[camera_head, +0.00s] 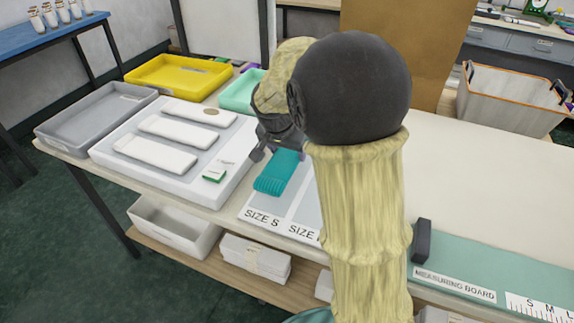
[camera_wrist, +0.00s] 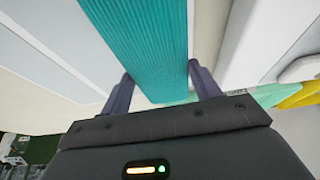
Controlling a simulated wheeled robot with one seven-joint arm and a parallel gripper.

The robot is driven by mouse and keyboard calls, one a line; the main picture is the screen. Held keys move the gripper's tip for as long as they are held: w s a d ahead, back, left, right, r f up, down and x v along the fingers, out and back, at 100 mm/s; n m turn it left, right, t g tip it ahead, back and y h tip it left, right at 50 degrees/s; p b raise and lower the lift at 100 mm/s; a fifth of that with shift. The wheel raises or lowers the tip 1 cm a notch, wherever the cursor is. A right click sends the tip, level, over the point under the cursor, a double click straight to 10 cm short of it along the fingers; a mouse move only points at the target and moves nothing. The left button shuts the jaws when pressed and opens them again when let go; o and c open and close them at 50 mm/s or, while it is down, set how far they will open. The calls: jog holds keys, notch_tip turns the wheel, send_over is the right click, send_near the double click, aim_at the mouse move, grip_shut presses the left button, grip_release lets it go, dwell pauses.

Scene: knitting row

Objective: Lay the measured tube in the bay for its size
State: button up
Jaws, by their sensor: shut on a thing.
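A teal ribbed tube (camera_head: 279,174) is over the left bay marked SIZE S (camera_head: 262,217). I cannot tell whether it touches the bay's floor. My gripper (camera_wrist: 165,88) is shut on the tube, with one finger on each side of it in the wrist view, where the tube (camera_wrist: 143,40) runs up out of the picture. The bay beside it (camera_head: 303,217) is partly hidden by my arm, and its size letter is not readable. The green measuring board (camera_head: 450,258) lies to the right, with S, M, L marks, and shows no tube on its visible part.
A white tray with pale pads (camera_head: 155,151) stands just left of the bays. Behind are a grey tray (camera_head: 95,112), a yellow tray (camera_head: 180,72) and a mint tray (camera_head: 238,92). A dark block (camera_head: 422,240) stands on the measuring board's left end. The table behind the board is clear.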

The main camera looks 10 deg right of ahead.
jog(key=shift+s+a+f+b, duration=0.1)
jog(key=shift+f+b, duration=0.35)
jog(key=shift+f, duration=2)
jog(key=shift+f, duration=0.2)
jog(key=o, duration=1)
jog(key=shift+d+r, duration=0.1)
jog(key=shift+d, duration=0.1)
jog(key=shift+a, duration=0.1)
